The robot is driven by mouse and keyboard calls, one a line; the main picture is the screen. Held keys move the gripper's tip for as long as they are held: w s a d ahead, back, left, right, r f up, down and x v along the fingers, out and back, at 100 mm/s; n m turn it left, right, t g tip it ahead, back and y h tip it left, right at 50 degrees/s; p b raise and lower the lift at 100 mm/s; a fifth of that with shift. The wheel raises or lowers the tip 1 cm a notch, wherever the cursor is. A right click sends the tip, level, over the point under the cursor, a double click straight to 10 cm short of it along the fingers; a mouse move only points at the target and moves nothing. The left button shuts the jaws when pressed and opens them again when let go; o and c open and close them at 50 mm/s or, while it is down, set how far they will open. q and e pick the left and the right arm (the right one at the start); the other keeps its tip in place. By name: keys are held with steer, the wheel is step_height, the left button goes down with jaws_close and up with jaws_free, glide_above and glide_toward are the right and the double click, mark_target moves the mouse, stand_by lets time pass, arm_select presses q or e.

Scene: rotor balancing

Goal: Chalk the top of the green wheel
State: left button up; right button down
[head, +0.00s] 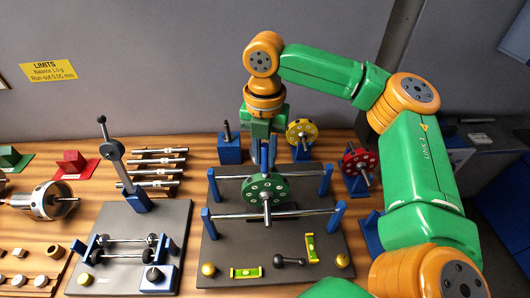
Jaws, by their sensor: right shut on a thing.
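The green wheel (266,188) sits upright on a horizontal metal shaft across two rails of the balancing stand (222,246). My right gripper (265,150) comes down from above, just behind the top of the wheel. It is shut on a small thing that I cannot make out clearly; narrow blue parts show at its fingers. I cannot tell whether that thing touches the wheel's rim. No separate chalk can be picked out. My left gripper is not in view.
A yellow wheel (302,131) and a red wheel (359,163) stand on blue holders behind and right. Two levels and a dumbbell-shaped piece (290,261) lie at the stand's front. A lever press (114,150) and metal shafts (160,171) are left.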

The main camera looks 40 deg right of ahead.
steer(key=shift+f, duration=0.45)
stand_by(1.1)
steer(key=shift+r, duration=3.5)
